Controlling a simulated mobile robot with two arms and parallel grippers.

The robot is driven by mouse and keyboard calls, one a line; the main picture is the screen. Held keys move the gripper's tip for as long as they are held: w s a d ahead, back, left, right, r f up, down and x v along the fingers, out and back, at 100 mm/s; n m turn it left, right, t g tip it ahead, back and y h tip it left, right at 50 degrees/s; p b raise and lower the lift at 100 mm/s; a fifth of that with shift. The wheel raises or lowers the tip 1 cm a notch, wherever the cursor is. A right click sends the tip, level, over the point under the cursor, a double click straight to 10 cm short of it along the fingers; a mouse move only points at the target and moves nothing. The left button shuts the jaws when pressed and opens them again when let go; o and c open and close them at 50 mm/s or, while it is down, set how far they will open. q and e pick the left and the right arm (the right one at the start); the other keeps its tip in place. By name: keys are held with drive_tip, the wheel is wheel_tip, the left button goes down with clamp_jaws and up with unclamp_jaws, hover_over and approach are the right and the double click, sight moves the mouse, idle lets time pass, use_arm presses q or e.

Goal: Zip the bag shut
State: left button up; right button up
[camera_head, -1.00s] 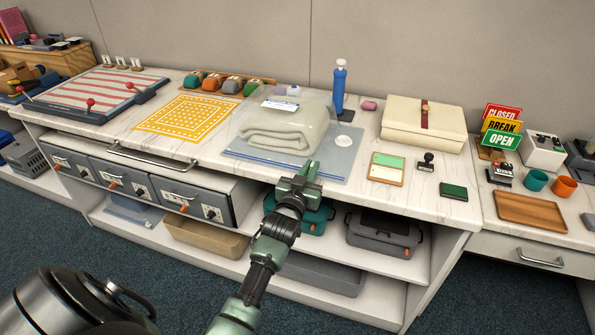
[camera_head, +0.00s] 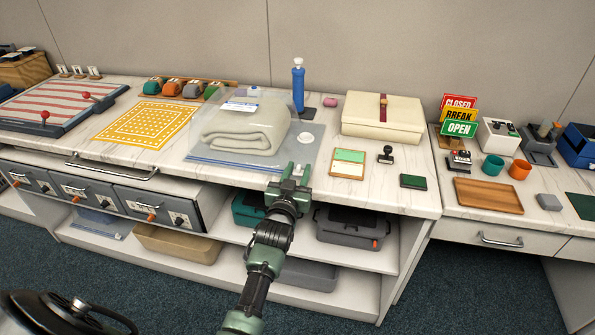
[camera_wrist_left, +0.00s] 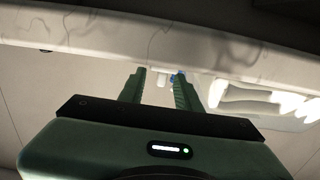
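The clear bag (camera_head: 205,150) lies flat on the counter with a folded pale towel (camera_head: 245,130) inside. It has a white label and a white round disc (camera_head: 305,138). A blue strip runs along its front edge; I cannot make out the slider or whether the zip is closed. My left gripper (camera_head: 291,173) is at the counter's front edge, by the bag's front right corner. The towel and bag (camera_wrist_left: 252,97) show at right there, with a small blue piece (camera_wrist_left: 178,76) behind the fingers. My right gripper is not in view.
A blue pump (camera_head: 298,87) stands behind the bag. A cream box (camera_head: 382,119), a stamp (camera_head: 385,154) and a green-and-cream pad (camera_head: 347,163) are to the right. A yellow patterned mat (camera_head: 145,125) lies to the left. Drawers and shelves with bins are below the counter.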

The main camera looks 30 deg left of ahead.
use_arm(q)
drive_tip(key=v, duration=0.7)
drive_tip(key=shift+s, duration=0.4)
drive_tip(key=shift+d, duration=0.1)
